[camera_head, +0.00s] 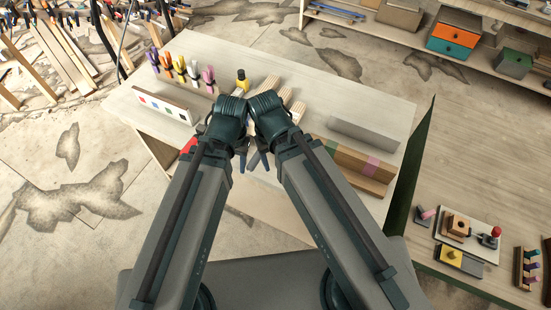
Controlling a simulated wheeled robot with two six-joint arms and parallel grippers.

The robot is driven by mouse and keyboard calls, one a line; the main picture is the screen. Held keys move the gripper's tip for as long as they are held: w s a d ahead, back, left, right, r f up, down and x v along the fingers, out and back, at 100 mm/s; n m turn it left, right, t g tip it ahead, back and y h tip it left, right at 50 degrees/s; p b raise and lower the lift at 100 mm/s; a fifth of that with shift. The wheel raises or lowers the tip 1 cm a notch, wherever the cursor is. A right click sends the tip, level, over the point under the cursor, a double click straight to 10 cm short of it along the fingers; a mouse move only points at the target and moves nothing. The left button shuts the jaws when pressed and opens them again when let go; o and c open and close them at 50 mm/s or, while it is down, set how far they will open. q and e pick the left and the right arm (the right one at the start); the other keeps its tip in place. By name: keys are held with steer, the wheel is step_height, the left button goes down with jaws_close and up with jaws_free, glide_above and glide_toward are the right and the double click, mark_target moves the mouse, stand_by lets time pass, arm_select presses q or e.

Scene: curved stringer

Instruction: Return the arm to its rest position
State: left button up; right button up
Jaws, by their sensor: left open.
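My two arms reach up from the bottom of the head view and meet, folded, over the pale worktable (230,52). My left gripper (249,162) shows only in small part below the folded wrists, with its fingers apart. I see nothing held in it. My right gripper is hidden behind its own arm.
A side table (470,185) holds small fixtures.

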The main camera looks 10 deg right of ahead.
step_height(320, 180, down, 13)
steer(key=b, duration=1.2)
steer(key=shift+b, duration=0.4)
steer(key=shift+r, duration=0.15)
